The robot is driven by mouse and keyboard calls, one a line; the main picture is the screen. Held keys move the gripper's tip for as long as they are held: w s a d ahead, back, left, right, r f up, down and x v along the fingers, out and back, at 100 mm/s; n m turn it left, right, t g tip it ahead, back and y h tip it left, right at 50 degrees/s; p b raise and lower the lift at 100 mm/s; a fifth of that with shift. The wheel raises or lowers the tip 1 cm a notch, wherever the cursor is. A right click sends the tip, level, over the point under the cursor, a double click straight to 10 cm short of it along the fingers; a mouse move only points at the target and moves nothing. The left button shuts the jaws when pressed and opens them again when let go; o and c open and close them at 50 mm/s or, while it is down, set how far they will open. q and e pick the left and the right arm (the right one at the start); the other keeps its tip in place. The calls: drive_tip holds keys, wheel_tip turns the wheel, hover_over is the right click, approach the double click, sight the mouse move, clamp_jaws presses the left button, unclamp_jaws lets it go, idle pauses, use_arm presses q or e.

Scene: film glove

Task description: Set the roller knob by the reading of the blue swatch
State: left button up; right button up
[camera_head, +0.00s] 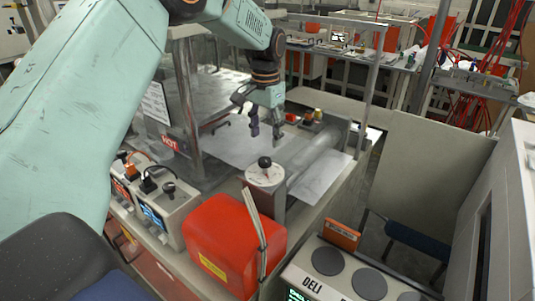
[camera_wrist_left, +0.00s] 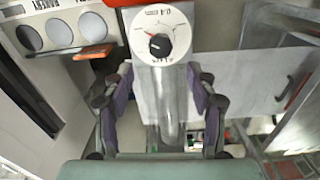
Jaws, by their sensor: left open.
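The roller knob (camera_head: 265,163) is a small black knob on a round white dial, at the near end of the metal roller (camera_head: 318,160). In the left wrist view the knob (camera_wrist_left: 159,44) sits on its dial, with a red pointer mark at its left. My left gripper (camera_head: 266,128) hangs open and empty above the metal table, beyond the knob and apart from it. Its purple-padded fingers also show in the left wrist view (camera_wrist_left: 165,85), spread on either side of the roller. I cannot make out a blue swatch in either view. My right gripper is not in view.
A red box (camera_head: 215,245) stands in front of the dial. Instrument boxes (camera_head: 160,205) with black knobs and small screens stand at left, near a sign reading HOT. A panel with grey discs (camera_head: 327,261) and an orange block (camera_head: 340,234) is at front right.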

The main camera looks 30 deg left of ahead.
sight(264, 159)
use_arm(q)
drive_tip(key=f, duration=0.7)
drive_tip(key=shift+s+a, duration=0.3)
drive_tip(key=shift+a, duration=0.1)
drive_tip(key=shift+d+f, duration=0.1)
drive_tip(key=shift+f, duration=0.15)
drive_tip(key=shift+w+d+r, duration=0.15)
drive_tip(key=shift+d, duration=0.4)
drive_tip(key=shift+a, duration=0.55)
drive_tip(key=c, duration=0.5)
drive_tip(key=shift+d, duration=0.4)
drive_tip(key=c, duration=0.5)
drive_tip(key=shift+a, duration=0.25)
drive_tip(key=shift+c, duration=0.8)
